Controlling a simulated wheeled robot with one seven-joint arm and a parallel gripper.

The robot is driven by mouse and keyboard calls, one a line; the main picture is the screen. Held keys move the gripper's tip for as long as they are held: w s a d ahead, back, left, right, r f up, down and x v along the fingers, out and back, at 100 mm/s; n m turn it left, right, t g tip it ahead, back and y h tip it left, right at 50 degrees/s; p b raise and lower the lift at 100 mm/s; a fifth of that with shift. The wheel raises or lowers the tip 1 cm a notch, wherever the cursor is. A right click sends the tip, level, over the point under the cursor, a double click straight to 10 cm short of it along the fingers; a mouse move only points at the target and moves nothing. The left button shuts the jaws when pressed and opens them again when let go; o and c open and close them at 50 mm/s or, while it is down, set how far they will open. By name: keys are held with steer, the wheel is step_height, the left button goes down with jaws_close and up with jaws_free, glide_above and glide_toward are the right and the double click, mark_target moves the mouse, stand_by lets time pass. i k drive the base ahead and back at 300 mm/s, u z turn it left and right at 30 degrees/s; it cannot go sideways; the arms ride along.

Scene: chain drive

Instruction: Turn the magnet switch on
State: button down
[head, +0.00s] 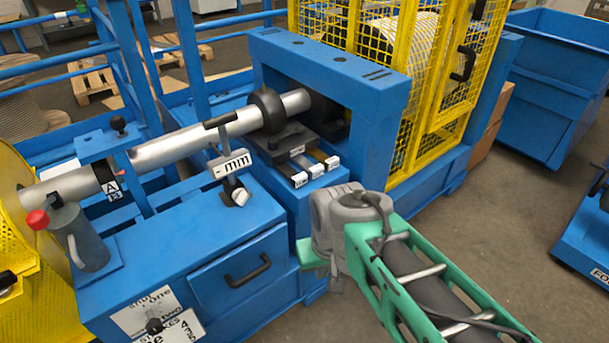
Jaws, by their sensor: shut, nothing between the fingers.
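Three small white-ended levers or tabs (317,171) sit side by side on top of a blue machine block. Their labels are too small to read, so I cannot tell which control is the magnet switch, or whether it is on or off. My gripper (334,282) is partly in view at the end of my green and grey arm, low and just right of that block. It is shut and empty. My grey wrist hides much of it, and I cannot tell whether it touches the block's side.
A steel shaft (180,148) with a black collar (268,110) runs above the blue machine. A white "mm" readout (233,164) stands left of the levers. A blue arch (375,95) and yellow mesh cage (432,95) stand behind. Open floor (500,220) lies right.

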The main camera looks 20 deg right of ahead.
mark_target(240, 195)
steer(key=z, duration=0.35)
steer(key=i, duration=0.7)
steer(key=u, duration=3.15)
